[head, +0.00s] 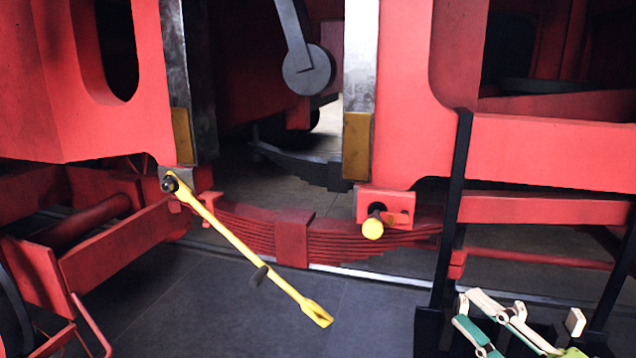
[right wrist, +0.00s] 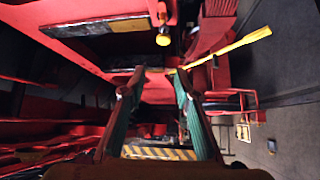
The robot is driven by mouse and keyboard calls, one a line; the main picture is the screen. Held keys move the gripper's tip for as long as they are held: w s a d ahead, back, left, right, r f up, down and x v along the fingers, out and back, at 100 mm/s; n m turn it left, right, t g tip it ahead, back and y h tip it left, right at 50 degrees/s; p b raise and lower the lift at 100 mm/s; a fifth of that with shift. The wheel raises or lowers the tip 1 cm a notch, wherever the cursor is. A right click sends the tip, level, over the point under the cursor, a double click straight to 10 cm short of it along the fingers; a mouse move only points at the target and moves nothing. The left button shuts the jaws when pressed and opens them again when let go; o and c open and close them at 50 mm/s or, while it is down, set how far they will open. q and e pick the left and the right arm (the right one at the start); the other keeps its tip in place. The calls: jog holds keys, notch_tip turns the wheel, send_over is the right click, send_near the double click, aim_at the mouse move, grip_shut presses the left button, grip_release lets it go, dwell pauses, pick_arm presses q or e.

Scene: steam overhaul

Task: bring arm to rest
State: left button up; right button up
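My right gripper (head: 520,318) shows at the bottom right of the head view, with pale links and green finger pads. In the right wrist view its two green fingers (right wrist: 159,74) stand apart with nothing between them. A long yellow bar (head: 245,250) hangs at a slant from a dark pin at the left end of the leaf spring, well left of the gripper. The bar also shows beyond the fingertips in the right wrist view (right wrist: 228,47). My left gripper is in neither view.
The red leaf spring (head: 292,238) spans between the red frame parts. A yellow-ended pin (head: 373,228) sticks out at its right. A black upright bar (head: 450,210) stands near my right gripper. The grey tiled floor (head: 230,300) is clear at lower middle.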

jog(key=s+d+f+m+g+h, duration=0.1)
jog(key=d+f+m+g+h, duration=0.1)
jog(key=d+f+m+h, duration=0.5)
jog(key=s+d+f+m+g+h, duration=0.1)
jog(key=d+f+m+h, duration=0.15)
jog(key=f+m, duration=0.6)
jog(key=s+a+f+m+g, duration=0.1)
jog(key=s+a+f+g, duration=0.2)
jog(key=f, duration=0.4)
jog(key=s+a+f+m+g, duration=0.1)
jog(key=s+a+f+g, duration=0.15)
jog(key=s+f, duration=0.35)
jog(key=s+a+f+m+g+y, duration=0.1)
jog(key=s+a+f+m+g, duration=0.1)
jog(key=s+a+f+g, duration=0.55)
notch_tip(320, 180, down, 24)
jog(key=s+t, duration=0.1)
jog(key=s, duration=0.1)
jog(key=s+d+f+g, duration=0.1)
jog(key=s+d+f, duration=0.2)
jog(key=s+f, duration=1.5)
jog(key=shift+s, duration=0.2)
